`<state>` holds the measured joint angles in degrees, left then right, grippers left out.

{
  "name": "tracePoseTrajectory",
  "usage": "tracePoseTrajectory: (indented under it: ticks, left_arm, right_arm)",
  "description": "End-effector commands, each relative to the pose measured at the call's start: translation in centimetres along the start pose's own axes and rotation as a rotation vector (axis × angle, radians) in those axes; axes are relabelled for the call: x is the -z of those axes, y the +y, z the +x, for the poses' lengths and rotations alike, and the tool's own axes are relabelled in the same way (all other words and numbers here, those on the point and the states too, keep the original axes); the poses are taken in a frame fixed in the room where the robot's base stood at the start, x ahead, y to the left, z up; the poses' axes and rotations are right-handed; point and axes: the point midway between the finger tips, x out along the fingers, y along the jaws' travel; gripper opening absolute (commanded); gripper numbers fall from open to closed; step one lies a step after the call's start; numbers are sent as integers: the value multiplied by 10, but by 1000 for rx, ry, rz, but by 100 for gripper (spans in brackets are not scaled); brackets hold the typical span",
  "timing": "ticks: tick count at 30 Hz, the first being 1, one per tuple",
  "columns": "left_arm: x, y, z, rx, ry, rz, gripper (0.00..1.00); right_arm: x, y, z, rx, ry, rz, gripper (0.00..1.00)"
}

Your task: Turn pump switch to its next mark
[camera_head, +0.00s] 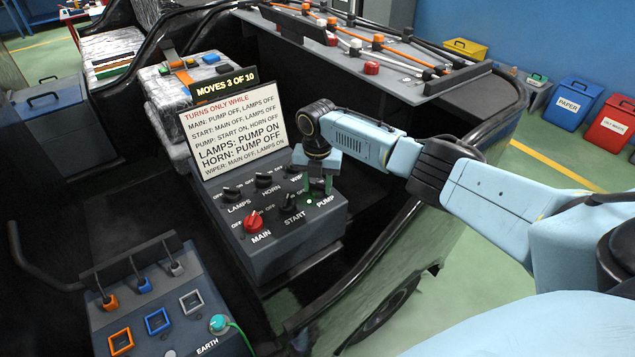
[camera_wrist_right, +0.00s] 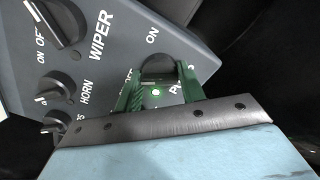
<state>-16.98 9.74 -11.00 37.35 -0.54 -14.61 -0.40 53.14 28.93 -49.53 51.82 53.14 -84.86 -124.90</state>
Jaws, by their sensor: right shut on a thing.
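The pump switch is a dark round knob (camera_wrist_right: 158,68) at the right end of the grey switch panel (camera_head: 285,238). My right gripper (camera_head: 317,187) reaches down over the panel from the right, with its green fingers on either side of this knob. The right wrist view shows the gripper (camera_wrist_right: 158,80) shut on the knob, with an ON mark above it and the PUMP label partly covered. A small green-white light (camera_wrist_right: 155,92) glows beside the knob. The knob's pointer is hidden, so I cannot tell its setting. My left gripper is not in view.
The red MAIN knob (camera_head: 253,219), START knob (camera_head: 289,201), LAMPS knob (camera_head: 231,192) and HORN knob (camera_head: 264,179) sit close by. WIPER (camera_wrist_right: 52,22) is beside HORN. A rule card (camera_head: 235,135) stands behind the panel. A lever box (camera_head: 165,310) is at lower left.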

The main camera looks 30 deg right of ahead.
Motion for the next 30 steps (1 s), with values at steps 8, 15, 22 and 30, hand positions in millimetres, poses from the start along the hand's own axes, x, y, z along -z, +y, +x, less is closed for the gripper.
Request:
tracePoseTrajectory:
  ticks: [8, 15, 22, 30]
  left_arm:
    - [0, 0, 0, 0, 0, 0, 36]
    - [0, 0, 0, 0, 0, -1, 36]
    - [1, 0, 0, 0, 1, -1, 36]
    - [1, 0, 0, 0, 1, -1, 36]
  right_arm:
    - [1, 0, 1, 0, 3, -160, 17]
    - [1, 0, 1, 0, 2, -225, 17]
    - [1, 0, 1, 0, 2, -241, 16]
    - [1, 0, 1, 1, 2, -241, 17]
